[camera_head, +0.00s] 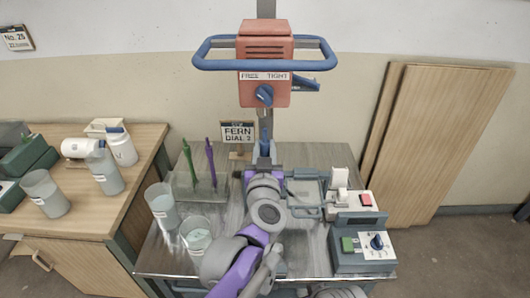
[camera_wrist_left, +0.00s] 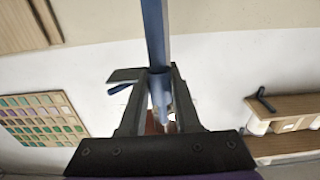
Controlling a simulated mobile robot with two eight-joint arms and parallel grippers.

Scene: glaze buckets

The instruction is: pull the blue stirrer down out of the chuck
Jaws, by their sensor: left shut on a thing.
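The blue stirrer (camera_head: 265,131) stands upright below the orange mixer head (camera_head: 265,52). Its top meets the area under the head, where the chuck is; the knob hides the joint, so I cannot tell how deep it sits. A blue knob (camera_head: 264,95) is on the head's front under the words FREE and TIGHT; its setting is unclear. My left gripper (camera_head: 265,158) is shut on the stirrer below the head. In the left wrist view the blue shaft (camera_wrist_left: 155,32) runs between the fingers of my left gripper (camera_wrist_left: 159,78). My right gripper is not in view.
A clear rack (camera_head: 187,190) with green and purple stirrers stands left on the metal table (camera_head: 330,153). Two buckets (camera_head: 161,200) (camera_head: 196,235) stand in front of it. A control box (camera_head: 362,248) is at right. A FERN DIAL sign (camera_head: 238,132) stands behind.

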